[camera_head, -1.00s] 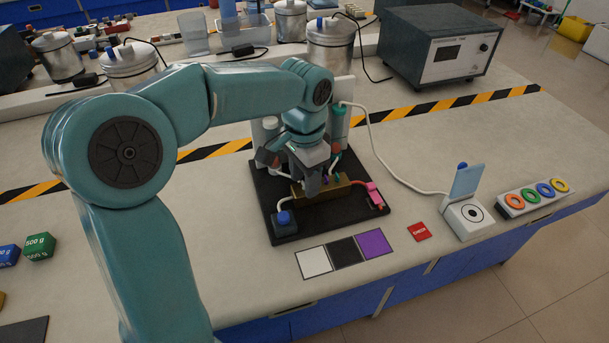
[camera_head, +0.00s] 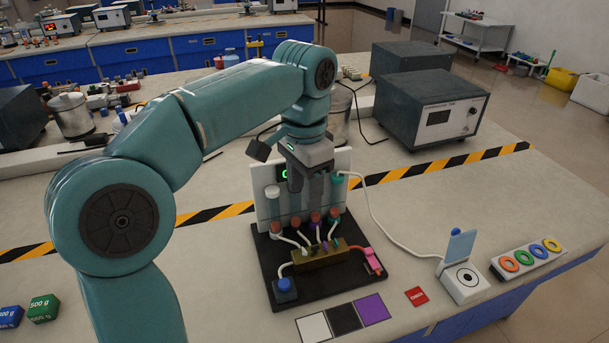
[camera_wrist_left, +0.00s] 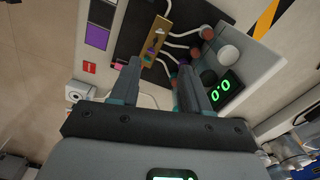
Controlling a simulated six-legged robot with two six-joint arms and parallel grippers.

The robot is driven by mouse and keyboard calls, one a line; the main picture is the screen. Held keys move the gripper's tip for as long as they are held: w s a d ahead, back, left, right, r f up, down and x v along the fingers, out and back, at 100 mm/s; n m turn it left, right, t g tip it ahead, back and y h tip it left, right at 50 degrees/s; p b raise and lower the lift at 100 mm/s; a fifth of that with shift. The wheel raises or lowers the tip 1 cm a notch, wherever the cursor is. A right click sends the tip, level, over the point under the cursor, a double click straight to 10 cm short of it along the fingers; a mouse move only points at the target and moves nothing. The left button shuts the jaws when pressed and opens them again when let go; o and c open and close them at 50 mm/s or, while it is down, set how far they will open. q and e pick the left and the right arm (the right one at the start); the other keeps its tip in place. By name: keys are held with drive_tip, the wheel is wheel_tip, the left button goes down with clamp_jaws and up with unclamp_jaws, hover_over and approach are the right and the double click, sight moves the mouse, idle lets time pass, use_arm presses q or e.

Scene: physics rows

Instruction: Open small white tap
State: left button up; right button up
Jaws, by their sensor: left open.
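A brass block (camera_head: 322,259) with small taps on top sits on a black base board (camera_head: 283,245). In the left wrist view the brass block (camera_wrist_left: 155,42) carries a small white tap (camera_wrist_left: 163,31) near its upper end and a purple one (camera_wrist_left: 148,56) lower down. In the head view the taps are too small to tell their turned positions. My left gripper (camera_head: 304,193) is above and behind the block, fingers down, in front of the upright white panel. It is open and empty; its fingers (camera_wrist_left: 160,72) are apart in the left wrist view. My right gripper is not in view.
The white panel (camera_head: 262,212) carries a green display (camera_wrist_left: 220,90). Several red-topped connectors and white tubes stand between panel and block. A blue-topped box (camera_head: 285,287) and pink clamp (camera_head: 373,261) flank the block. White, black and purple squares (camera_head: 343,318) lie in front.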

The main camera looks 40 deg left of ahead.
use_arm(q)
drive_tip(key=shift+r, duration=0.3)
